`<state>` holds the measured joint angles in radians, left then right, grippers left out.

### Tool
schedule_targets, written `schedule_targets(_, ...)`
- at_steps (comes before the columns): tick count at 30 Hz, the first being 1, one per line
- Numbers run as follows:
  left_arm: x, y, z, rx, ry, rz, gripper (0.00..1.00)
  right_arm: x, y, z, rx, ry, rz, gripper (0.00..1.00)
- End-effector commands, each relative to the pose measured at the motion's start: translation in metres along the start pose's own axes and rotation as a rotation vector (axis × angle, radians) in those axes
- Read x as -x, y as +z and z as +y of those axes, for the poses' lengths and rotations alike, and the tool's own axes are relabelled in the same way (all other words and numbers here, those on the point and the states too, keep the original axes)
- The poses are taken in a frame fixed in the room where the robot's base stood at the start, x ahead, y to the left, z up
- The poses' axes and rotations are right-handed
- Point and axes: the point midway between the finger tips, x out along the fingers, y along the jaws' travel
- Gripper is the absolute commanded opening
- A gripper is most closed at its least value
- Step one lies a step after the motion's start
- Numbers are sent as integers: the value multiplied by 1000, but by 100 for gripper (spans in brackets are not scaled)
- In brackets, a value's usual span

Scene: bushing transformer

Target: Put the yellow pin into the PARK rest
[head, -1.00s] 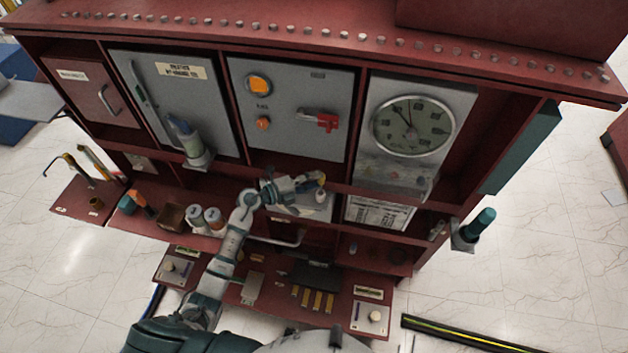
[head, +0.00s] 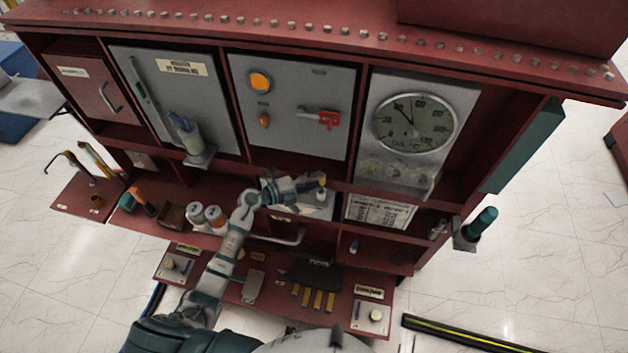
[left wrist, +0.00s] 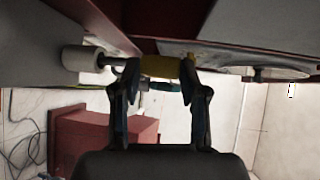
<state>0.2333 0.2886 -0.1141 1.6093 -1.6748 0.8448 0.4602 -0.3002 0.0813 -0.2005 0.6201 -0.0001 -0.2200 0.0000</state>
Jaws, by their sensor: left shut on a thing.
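My left gripper (head: 312,184) is in front of the shelf below the middle grey panel. In the left wrist view its two fingers (left wrist: 160,88) are shut on the yellow pin (left wrist: 160,67), which lies crosswise between the fingertips. A dark rod runs from the pin's left end towards a white cylinder (left wrist: 82,58); I cannot tell whether it enters it. In the head view the pin is a small yellow patch (head: 322,179) at the fingertips, and the white cylinder (head: 320,194) shows just below. No PARK label is readable, so I cannot tell which part is the rest. My right gripper is not in view.
The dark red cabinet holds a red handle (head: 324,119), an orange lamp (head: 260,82) and a round gauge (head: 413,122). White jars (head: 205,217) stand on the shelf left of my arm. Several yellow bars (head: 313,299) lie on the lower shelf.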

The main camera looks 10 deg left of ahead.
Motion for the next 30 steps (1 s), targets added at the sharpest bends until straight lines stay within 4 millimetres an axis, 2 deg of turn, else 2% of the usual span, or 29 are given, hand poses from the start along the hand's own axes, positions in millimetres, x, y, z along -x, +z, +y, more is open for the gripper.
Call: schedule_targets(30, -4, 0, 26, 1, 0, 0, 4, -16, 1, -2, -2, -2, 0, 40)
